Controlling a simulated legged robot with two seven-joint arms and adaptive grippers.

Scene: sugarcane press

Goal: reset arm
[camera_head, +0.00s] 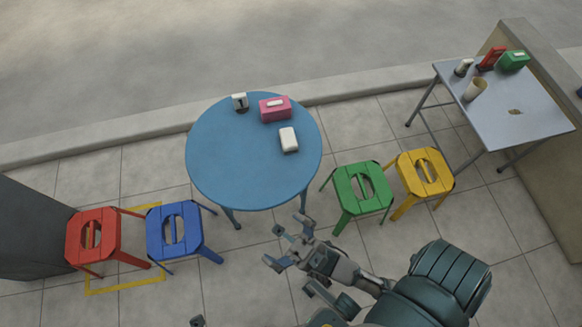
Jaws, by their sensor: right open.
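My right arm comes in from the bottom right. My right gripper (277,247) is open and empty, with its fingers spread toward the left. In the picture it lies just below the round blue table (225,165), apart from the things on the table. My left gripper does not show clearly; only a small grey part appears at the bottom edge, and I cannot tell what it is.
The blue table bears a pink tissue box (275,109), a white box (289,140) and a small dark-and-white container (240,102). Red (92,237), blue (175,231), green (362,189) and yellow (424,173) stools stand around. A grey table (535,118) is at right.

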